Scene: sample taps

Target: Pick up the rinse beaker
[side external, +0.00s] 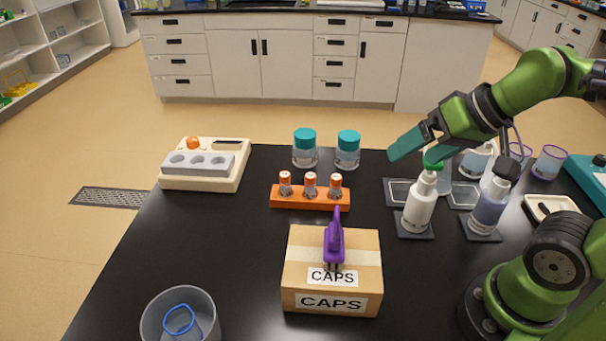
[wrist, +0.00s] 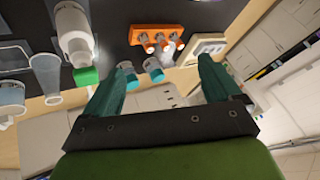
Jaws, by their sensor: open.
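My gripper (side external: 408,143) hangs above the back right of the black table, behind the green-topped white bottle (side external: 419,205). In the wrist view its two teal fingers (wrist: 163,75) are spread apart with nothing between them. Clear beakers stand at the right: one with purple rim (side external: 550,162), another purple-rimmed one (side external: 519,152) partly behind it, and a clear vessel (side external: 474,162) behind the bottles. No label shows which is the rinse beaker. Clear vessels also show at the left of the wrist view (wrist: 46,74), apart from the fingers.
An orange rack (side external: 310,200) holds capped vials, with two teal-lidded jars (side external: 305,155) behind. A dark-topped bottle (side external: 488,208) stands beside the white one. A grey bin (side external: 205,318) is at front left.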

